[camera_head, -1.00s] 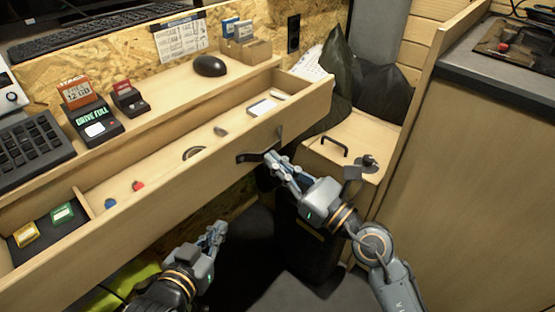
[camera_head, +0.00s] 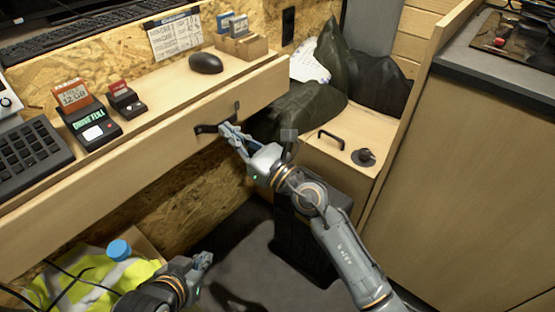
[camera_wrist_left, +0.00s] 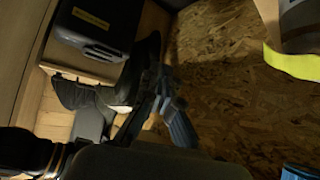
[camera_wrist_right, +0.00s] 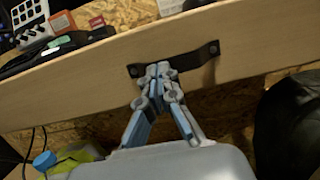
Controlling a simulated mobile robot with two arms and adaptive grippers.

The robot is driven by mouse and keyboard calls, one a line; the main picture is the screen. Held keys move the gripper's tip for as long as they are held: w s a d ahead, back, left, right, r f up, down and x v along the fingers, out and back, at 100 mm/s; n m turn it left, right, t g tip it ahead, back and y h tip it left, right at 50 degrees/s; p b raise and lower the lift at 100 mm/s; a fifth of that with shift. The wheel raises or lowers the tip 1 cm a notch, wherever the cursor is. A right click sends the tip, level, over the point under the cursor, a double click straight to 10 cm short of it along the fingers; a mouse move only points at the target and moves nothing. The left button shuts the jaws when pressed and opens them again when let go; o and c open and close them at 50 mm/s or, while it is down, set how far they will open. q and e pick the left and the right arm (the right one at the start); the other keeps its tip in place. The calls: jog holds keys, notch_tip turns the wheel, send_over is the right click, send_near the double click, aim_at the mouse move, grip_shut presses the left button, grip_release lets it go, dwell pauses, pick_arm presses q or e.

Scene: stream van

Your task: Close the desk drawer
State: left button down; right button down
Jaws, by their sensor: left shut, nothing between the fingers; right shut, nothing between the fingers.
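The desk drawer (camera_head: 150,150) is a long light-wood front under the desktop. Its inside no longer shows in the head view, and the front looks flush with the desk. A dark strap handle (camera_head: 208,128) is on the front; it also shows in the right wrist view (camera_wrist_right: 200,57). My right gripper (camera_head: 226,130) is shut with its fingertips at the handle, against or very close to the drawer front; I cannot tell if they touch. It also shows in the right wrist view (camera_wrist_right: 157,72). My left gripper (camera_head: 206,258) is shut and empty, low under the desk.
On the desktop are a mouse (camera_head: 206,63), a drive box (camera_head: 95,128) and a keypad (camera_head: 35,150). A yellow vest (camera_head: 75,275) and blue-capped bottle (camera_head: 119,250) lie below. A wooden box seat (camera_head: 345,155) with dark bags stands right of the desk.

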jog(key=shift+x, duration=1)
jog(key=shift+w+f, duration=0.1)
jog(key=shift+f, duration=0.1)
pick_arm(q)
jog(key=shift+w+d+r+t, duration=0.25)
jog(key=shift+d+r+t, duration=0.05)
jog(key=shift+r, duration=0.05)
pick_arm(e)
jog(key=shift+r, duration=0.15)
jog(key=shift+r, duration=0.1)
